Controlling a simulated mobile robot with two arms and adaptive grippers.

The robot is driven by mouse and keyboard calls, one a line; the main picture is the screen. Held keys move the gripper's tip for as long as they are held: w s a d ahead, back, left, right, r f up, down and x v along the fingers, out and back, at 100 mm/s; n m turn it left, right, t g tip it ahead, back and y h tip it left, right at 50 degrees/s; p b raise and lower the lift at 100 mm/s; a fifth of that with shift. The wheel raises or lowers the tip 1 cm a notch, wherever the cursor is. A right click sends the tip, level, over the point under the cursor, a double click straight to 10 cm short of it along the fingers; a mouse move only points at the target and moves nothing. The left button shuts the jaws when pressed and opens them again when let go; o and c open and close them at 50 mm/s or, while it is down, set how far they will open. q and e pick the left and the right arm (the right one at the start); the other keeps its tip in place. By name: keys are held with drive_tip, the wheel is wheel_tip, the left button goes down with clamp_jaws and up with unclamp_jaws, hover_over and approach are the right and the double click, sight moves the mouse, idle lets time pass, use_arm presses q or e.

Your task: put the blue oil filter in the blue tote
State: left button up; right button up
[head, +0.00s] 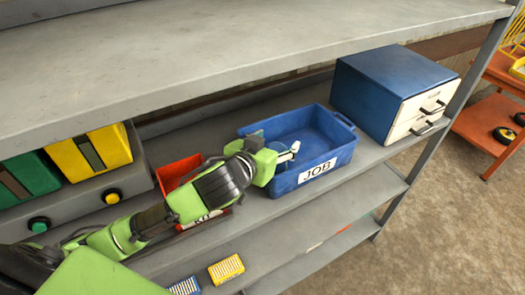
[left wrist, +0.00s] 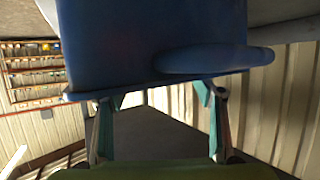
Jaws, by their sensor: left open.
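The blue tote (head: 297,178), labelled JOB, stands on the middle shelf in the head view. My left gripper (head: 290,153) is open over the tote's near left part, and my left arm hides part of the tote's left side. In the left wrist view my left gripper's fingers (left wrist: 160,122) are spread apart, with nothing seen held between them. A large blue surface with a rounded protrusion, probably the tote (left wrist: 120,45), fills the upper part of that view. I cannot make out the blue oil filter for certain. My right gripper is not in view.
A blue cabinet with white drawers (head: 400,88) stands right of the tote. A red bin (head: 175,172) is partly behind my arm. A yellow pleated block (head: 226,269) and a blue-and-white one (head: 185,287) lie lower down. The upper shelf (head: 240,45) overhangs the tote.

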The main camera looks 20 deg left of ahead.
use_arm(q)
drive_tip(key=p+v, duration=0.7)
drive_tip(key=v, duration=0.4)
drive_tip(key=shift+d+f, duration=0.1)
drive_tip(key=shift+f, duration=0.05)
idle(0.3)
